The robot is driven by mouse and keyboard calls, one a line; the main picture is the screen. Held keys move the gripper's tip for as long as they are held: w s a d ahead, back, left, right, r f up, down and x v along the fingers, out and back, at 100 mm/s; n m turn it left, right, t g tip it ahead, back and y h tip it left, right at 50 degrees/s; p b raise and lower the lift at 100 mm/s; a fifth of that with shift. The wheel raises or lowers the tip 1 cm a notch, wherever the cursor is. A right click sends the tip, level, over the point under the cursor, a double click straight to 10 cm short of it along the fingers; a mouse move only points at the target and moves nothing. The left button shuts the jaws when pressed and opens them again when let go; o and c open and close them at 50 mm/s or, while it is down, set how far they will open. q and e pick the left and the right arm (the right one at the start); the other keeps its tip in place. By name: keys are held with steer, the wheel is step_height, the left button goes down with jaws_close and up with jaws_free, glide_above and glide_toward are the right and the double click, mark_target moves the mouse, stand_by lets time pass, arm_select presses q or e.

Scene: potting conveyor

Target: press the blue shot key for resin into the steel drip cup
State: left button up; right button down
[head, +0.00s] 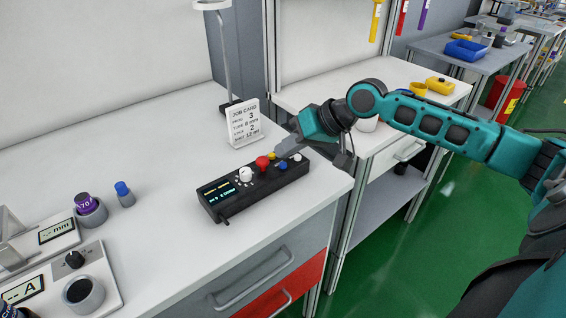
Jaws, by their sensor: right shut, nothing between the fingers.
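A black control box (240,203) lies on the white bench, with a lit display (221,190) at its left end. Its top carries a white knob (246,174), a red button (263,163), a small yellow key (271,155), a blue key (283,166) and a white button (297,157). My right gripper (278,152) is shut and empty, its tips pointing down-left at the box's back edge, beside the yellow key and behind the blue key. I cannot tell whether it touches. No steel drip cup can be made out with certainty. My left gripper is out of view.
A job card (244,124) stands behind the box, by a lamp post (224,60). A purple-topped container (88,207), a blue-capped bottle (124,194) and a white device with a round cup (83,293) stand at left. The bench middle is clear.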

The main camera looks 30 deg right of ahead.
steer(key=shift+f, duration=0.1)
steer(key=shift+f+p, duration=0.15)
steer(key=shift+p, duration=0.15)
steer(key=shift+f, duration=0.2)
steer(key=shift+f, duration=0.5)
stand_by(0.6)
steer(key=shift+r+p, duration=0.95)
steer(key=shift+p, duration=0.45)
